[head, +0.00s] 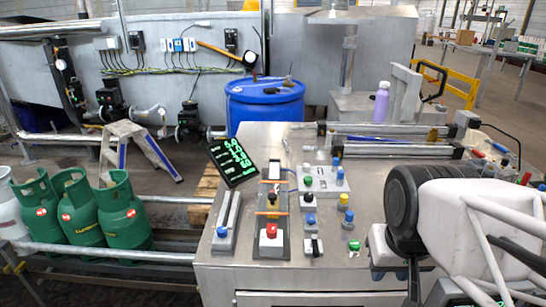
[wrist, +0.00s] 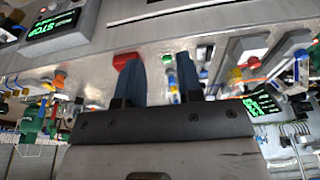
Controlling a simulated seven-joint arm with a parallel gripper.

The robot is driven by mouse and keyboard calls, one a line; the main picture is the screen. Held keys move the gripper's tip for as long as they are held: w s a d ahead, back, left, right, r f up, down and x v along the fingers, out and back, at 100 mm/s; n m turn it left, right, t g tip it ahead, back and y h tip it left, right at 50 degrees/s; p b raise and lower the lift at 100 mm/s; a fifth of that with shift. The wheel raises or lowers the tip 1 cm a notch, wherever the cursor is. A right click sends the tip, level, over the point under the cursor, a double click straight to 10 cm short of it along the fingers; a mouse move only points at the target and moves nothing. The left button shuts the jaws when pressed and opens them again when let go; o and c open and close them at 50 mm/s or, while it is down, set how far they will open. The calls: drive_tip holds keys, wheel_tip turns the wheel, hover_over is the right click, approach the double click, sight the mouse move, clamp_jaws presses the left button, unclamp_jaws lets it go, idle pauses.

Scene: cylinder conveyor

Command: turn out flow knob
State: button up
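My gripper (head: 396,277) is at the right front edge of the metal bench, below my dark wrist. In the wrist view the two blue fingers of my gripper (wrist: 157,62) are spread apart with nothing held between them. Several coloured knobs and buttons stand on the bench, left of my gripper: a blue knob (head: 222,231), a red button (head: 271,230), a black switch (head: 314,246), another blue knob (head: 310,220) and a green button (head: 354,245). No readable label shows which is the flow knob. In the wrist view a red part (wrist: 124,60) appears behind the left finger.
The metal bench top (head: 375,190) carries long cylinders (head: 400,150) at the back and a black display with green text (head: 233,161) at the left. A purple bottle (head: 381,103) and a blue drum (head: 264,105) stand behind. Green gas bottles (head: 120,212) stand left of the bench.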

drive_tip(key=shift+o, duration=1.1)
drive_tip(key=shift+w+r, duration=0.2)
drive_tip(key=shift+w, duration=0.2)
drive_tip(key=shift+o, duration=0.7)
drive_tip(key=w+a+r+m, duration=0.1)
drive_tip(key=w+r+m, duration=0.1)
drive_tip(key=w, duration=0.7)
drive_tip(key=shift+w+r+g, duration=0.2)
drive_tip(key=shift+w+g, duration=0.1)
drive_tip(key=shift+w, duration=0.1)
drive_tip(key=m+g, duration=0.2)
drive_tip(key=m, duration=0.5)
hover_over(308, 178)
drive_tip(key=f, duration=0.4)
drive_tip(key=s+f, duration=0.1)
drive_tip(key=f, duration=0.2)
drive_tip(key=shift+d+f, duration=0.1)
drive_tip(key=shift+d, duration=0.1)
drive_tip(key=shift+w+a+f, duration=0.15)
drive_tip(key=shift+w+f, duration=0.15)
drive_tip(key=shift+w, duration=0.2)
drive_tip(key=shift+f, duration=3.9)
